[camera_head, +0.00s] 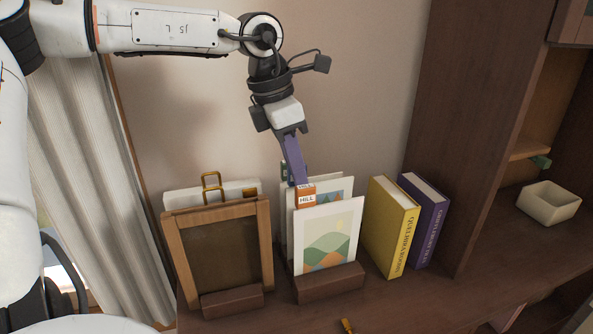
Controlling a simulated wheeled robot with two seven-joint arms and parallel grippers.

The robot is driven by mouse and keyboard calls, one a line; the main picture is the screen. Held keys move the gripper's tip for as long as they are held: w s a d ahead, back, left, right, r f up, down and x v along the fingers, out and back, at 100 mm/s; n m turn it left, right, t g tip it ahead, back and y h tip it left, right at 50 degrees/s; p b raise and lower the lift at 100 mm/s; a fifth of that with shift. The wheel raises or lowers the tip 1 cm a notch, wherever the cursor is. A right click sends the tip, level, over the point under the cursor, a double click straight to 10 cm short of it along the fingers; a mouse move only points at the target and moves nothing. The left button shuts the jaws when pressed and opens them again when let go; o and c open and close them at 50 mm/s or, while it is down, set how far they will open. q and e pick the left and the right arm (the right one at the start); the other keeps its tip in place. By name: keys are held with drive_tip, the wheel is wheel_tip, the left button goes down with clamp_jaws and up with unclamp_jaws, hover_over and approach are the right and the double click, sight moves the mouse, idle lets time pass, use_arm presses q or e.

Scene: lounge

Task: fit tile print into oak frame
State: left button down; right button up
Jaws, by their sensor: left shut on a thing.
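The wooden frame (266,245), light brown with a dark brown panel inside, leans on a dark wooden stand at the left of the cabinet top. To its right several white-bordered prints stand together in a dark wooden holder (331,285). The front print (325,243) shows green and yellow hills; another print (339,187) shows partly behind it. My left gripper (298,182) points down with its purple fingers at the prints' upper edge, by an orange and white tab (307,197) reading HILL. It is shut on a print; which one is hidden. No tile pattern is visible. My right gripper is not in view.
A white box-like thing (184,198) with brass loops stands behind the frame. Yellow (390,225) and purple (428,215) books stand right of the prints. A cream bowl (548,203) sits on the right shelf. A small brass thing (346,326) lies at the front edge.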

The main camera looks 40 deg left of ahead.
use_arm(q)
drive_tip(key=shift+w+p+v, duration=0.25)
drive_tip(key=shift+p+v, duration=0.4)
drive_tip(key=shift+v, duration=0.45)
drive_tip(key=shift+d+r+p, duration=0.1)
drive_tip(key=shift+r+p, duration=0.85)
drive_tip(key=shift+r, duration=0.45)
drive_tip(key=shift+w+p+v, duration=0.15)
drive_tip(key=shift+p+v, duration=0.4)
drive_tip(key=shift+v, duration=0.15)
drive_tip(key=shift+w+p+v, duration=0.15)
drive_tip(key=shift+p+v, duration=0.35)
drive_tip(key=shift+v, duration=0.25)
drive_tip(key=shift+d, duration=0.15)
